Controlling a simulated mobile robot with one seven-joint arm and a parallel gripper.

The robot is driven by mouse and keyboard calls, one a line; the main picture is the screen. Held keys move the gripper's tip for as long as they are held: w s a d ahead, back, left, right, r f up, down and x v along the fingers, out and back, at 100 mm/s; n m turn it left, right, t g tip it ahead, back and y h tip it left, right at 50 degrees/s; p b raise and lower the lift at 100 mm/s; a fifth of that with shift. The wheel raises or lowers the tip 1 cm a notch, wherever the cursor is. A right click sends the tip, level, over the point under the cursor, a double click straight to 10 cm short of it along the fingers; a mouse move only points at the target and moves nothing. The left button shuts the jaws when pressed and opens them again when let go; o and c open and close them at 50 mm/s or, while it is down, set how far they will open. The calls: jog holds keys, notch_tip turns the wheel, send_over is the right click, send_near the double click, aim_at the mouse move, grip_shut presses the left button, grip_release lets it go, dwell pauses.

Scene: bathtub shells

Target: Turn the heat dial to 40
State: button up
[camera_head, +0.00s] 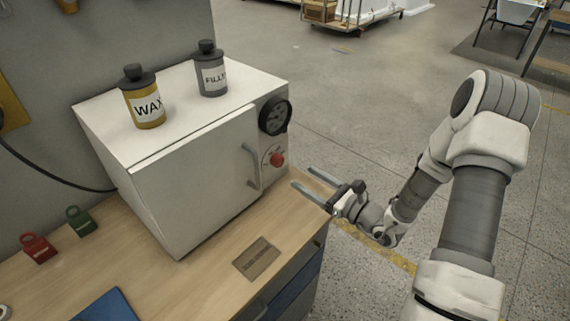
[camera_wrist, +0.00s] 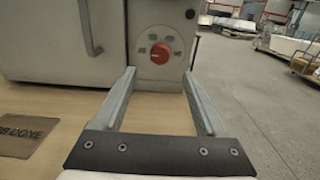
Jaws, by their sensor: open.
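The heat dial is a red knob (camera_head: 277,160) low on the right side of the front of a white oven (camera_head: 190,175). In the wrist view the red dial (camera_wrist: 160,53) sits between and beyond my fingertips, with small grey labels around it that are too small to read. A round black gauge (camera_head: 275,116) is above the dial. My gripper (camera_head: 302,179) is open and empty, its two fingers pointing at the dial from the right. In the wrist view my gripper (camera_wrist: 160,80) is apart from the dial, with a gap between.
The oven's door handle (camera_head: 252,166) is just left of the dial. A wax bottle (camera_head: 144,97) and a filler bottle (camera_head: 210,70) stand on top. A brown plate (camera_head: 256,258) lies on the wooden bench (camera_head: 200,275). Red and green padlocks (camera_head: 38,248) are at left. Floor at right is open.

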aim_at(281, 163)
jog(key=x, duration=0.8)
jog(key=shift+w+a, duration=0.1)
grip_shut()
